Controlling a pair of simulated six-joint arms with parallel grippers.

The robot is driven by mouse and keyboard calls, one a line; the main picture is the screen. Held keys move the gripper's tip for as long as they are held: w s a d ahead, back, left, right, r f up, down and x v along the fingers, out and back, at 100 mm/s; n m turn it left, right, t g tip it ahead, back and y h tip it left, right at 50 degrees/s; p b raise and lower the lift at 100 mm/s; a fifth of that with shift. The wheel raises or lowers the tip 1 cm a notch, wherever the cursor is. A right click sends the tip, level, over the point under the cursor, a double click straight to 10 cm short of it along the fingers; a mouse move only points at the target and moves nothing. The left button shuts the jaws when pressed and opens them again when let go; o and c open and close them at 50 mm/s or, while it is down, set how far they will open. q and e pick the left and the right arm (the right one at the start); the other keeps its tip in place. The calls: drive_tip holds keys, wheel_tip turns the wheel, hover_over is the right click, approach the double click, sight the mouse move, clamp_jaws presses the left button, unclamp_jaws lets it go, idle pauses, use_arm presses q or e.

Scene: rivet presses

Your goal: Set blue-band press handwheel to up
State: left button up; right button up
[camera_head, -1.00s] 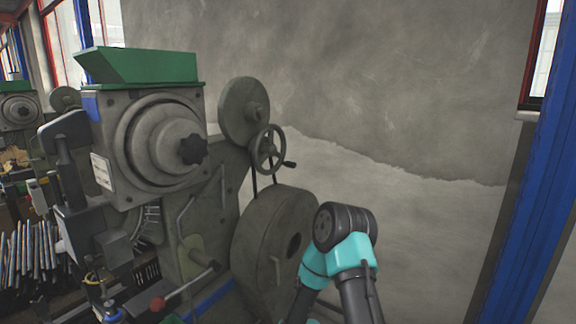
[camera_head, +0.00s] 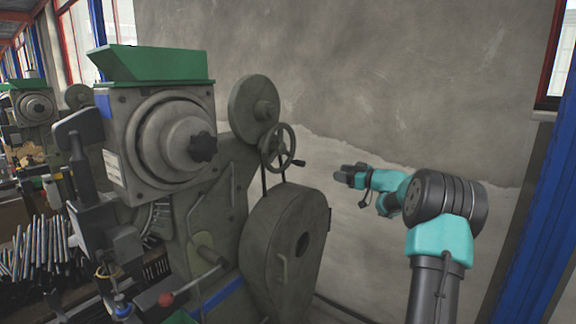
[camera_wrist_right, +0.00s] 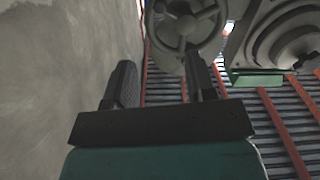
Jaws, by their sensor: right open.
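The press with a blue patch on its upper corner (camera_head: 103,103) stands left of centre in the head view. Its spoked grey handwheel (camera_head: 278,147) is on the right side, with a small dark crank knob (camera_head: 299,162) at the wheel's right, slightly below its hub. My right gripper (camera_head: 343,174) is right of the handwheel, apart from it and a little lower. In the right wrist view the open, empty fingers (camera_wrist_right: 160,84) point toward the handwheel (camera_wrist_right: 187,24) at the top. The right finger overlaps the wheel's lower rim there. My left gripper is not in view.
A large round disc (camera_head: 255,108) sits behind and above the handwheel, and a bulky belt guard (camera_head: 283,255) stands below it. A grey wall (camera_head: 400,90) closes the back. Another press (camera_head: 32,108) stands at far left. Space right of the handwheel is open.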

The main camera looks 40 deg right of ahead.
sight(302, 164)
drive_tip(key=shift+s, duration=0.1)
drive_tip(key=x, duration=1.7)
drive_tip(key=shift+w+d, duration=0.1)
drive_tip(key=shift+w, duration=0.15)
drive_tip(key=shift+c, duration=0.5)
clamp_jaws()
